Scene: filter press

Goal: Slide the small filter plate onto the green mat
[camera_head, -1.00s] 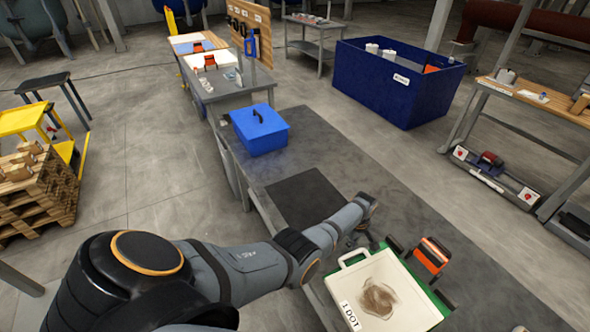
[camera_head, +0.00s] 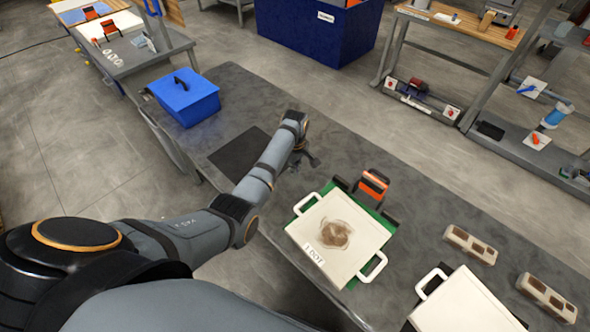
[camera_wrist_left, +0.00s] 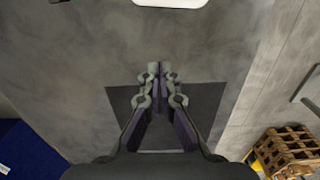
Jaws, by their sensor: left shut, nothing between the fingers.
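A square white plate with two handles, a brown stain and a "1 DOT" label (camera_head: 362,245) lies over the green mat (camera_head: 388,226). Green shows along its far right side and at its near corner; the plate hides the rest. A second white plate with a handle (camera_head: 462,305) is cut off at the bottom right, with black beside it. I cannot tell for sure which is the small one. My left gripper (camera_head: 308,160) is shut and empty, beyond the stained plate and apart from it. In the left wrist view its fingers (camera_wrist_left: 158,72) meet, and a white handle edge (camera_wrist_left: 170,3) shows at the top.
A bare dark mat (camera_head: 240,155) lies left of my gripper. A blue box (camera_head: 185,100) stands at the table's far left. An orange and black block (camera_head: 371,185) stands just behind the stained plate. Two beige blocks with dark recesses (camera_head: 470,244) (camera_head: 547,297) lie at the right.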

